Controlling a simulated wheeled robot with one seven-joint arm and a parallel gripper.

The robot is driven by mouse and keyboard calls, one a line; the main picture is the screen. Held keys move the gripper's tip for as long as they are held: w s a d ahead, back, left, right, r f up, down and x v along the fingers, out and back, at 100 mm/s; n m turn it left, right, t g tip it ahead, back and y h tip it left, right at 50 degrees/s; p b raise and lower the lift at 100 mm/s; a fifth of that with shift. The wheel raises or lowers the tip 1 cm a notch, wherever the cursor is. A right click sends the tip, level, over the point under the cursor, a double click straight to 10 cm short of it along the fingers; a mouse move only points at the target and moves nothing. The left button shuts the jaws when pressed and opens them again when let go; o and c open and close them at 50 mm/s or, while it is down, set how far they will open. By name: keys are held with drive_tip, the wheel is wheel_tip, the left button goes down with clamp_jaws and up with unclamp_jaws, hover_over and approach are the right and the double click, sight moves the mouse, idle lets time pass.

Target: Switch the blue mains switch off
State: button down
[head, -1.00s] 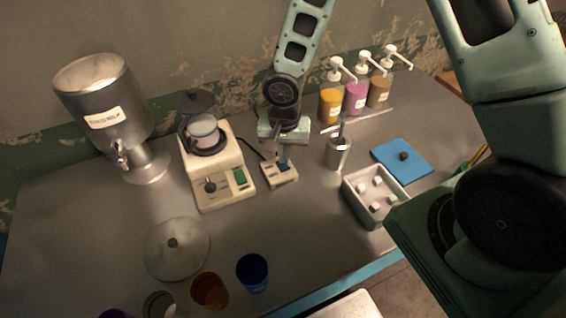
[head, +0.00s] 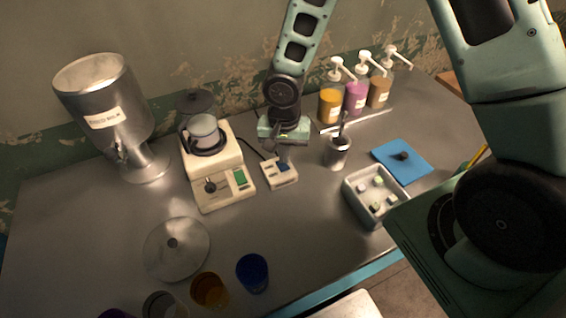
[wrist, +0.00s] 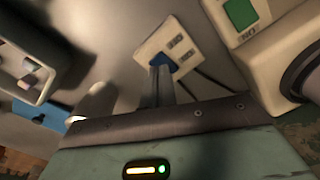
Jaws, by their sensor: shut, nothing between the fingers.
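The blue mains switch (head: 283,164) sits on a small cream switch box (head: 281,179) on the grey table. My gripper (head: 283,156) is shut and points down just above the switch. In the wrist view, the closed fingertips (wrist: 159,70) are at the near edge of the blue switch (wrist: 164,60) and partly hide it. I cannot tell whether they touch it. The cream box (wrist: 172,45) also shows there, with two small marked sockets or labels. The switch's rocker position cannot be made out.
A cream hotplate unit with a green switch (head: 240,177) stands just left of the box, with a pot on it.

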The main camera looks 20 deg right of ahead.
sight(283, 167)
drive_tip(key=shift+f+b, duration=1.15)
idle(0.7)
drive_tip(key=shift+r+p, duration=2.75)
drive_tip(key=shift+r, duration=0.8)
drive_tip(key=s+a+r+n+b, duration=0.2)
drive_tip(key=s+a+r+n, duration=0.1)
drive_tip(key=s+r+n, duration=0.4)
drive_tip(key=s+a+r+n+b, duration=0.2)
drive_tip(key=s+r+n, duration=0.4)
drive_tip(key=s, duration=0.7)
drive_tip(key=shift+a+r+n+y, duration=0.3)
drive_tip(key=shift+a+r+n, duration=0.1)
drive_tip(key=shift+a+r, duration=0.35)
